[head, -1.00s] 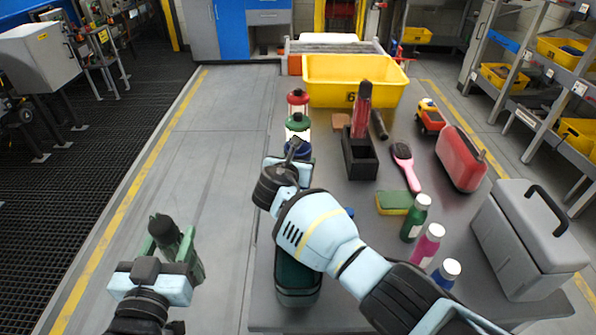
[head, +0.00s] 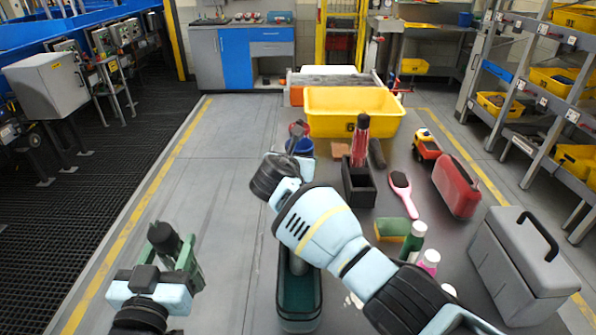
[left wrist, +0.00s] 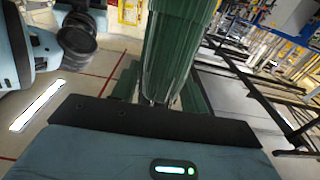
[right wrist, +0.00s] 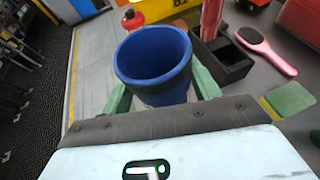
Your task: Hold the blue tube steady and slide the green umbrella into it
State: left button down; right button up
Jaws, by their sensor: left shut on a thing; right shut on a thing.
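The blue tube (head: 303,147) is held by my right gripper (head: 293,147) over the table's left edge. In the right wrist view the tube (right wrist: 155,92) stands between the green fingers of that gripper (right wrist: 160,108), its round mouth open toward the camera and nothing seen inside. My left gripper (head: 170,258) is to the left of the table, low over the floor, shut on the green umbrella (head: 163,238). In the left wrist view the umbrella (left wrist: 178,45) rises from between the fingers, its top out of frame. The umbrella and the tube are well apart.
A red-topped bottle (head: 298,127) stands just behind the tube. A black holder (head: 358,192) with a red umbrella (head: 360,140), a yellow bin (head: 350,103), a pink brush (head: 402,187) and a grey cooler (head: 522,265) are on the table.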

pick_arm(q)
jog(key=shift+r, duration=0.15)
pick_arm(e)
jog(key=shift+r, duration=0.2)
dwell(0.3)
